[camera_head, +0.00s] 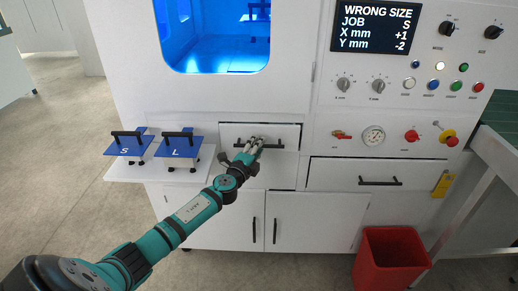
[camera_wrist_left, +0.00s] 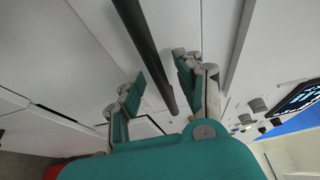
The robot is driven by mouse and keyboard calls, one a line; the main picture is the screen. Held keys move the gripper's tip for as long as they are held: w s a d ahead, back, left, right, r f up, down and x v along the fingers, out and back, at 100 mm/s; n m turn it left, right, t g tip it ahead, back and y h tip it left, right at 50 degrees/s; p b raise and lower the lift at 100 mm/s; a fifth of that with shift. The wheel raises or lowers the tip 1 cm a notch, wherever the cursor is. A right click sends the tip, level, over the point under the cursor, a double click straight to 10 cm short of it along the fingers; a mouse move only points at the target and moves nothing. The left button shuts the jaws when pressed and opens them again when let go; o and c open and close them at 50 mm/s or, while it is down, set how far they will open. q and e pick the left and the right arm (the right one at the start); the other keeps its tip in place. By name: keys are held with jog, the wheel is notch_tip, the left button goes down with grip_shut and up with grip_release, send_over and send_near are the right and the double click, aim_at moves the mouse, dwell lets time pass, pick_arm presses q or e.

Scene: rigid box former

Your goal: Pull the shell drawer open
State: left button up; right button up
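A white drawer (camera_head: 285,133) with a black bar handle (camera_head: 275,146) is in the cabinet front below the blue-lit window; I cannot read a label that names it as the shell drawer. Its front looks close to flush with the cabinet. My left gripper (camera_head: 253,146) is at this handle. In the left wrist view the left gripper (camera_wrist_left: 160,95) is open, with the black bar (camera_wrist_left: 150,50) running between its two fingers. Gaps show between the bar and both fingers. My right gripper is not in view.
A wider drawer (camera_head: 340,171) with its own handle is to the right. A white shelf (camera_head: 150,172) at left holds blue plates marked S (camera_head: 125,149) and L (camera_head: 176,152). A red bin (camera_head: 390,262) stands on the floor at right. The screen (camera_head: 376,27) reads "WRONG SIZE".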

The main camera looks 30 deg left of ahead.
pick_arm(q)
jog(key=shift+w, duration=0.4)
grip_shut()
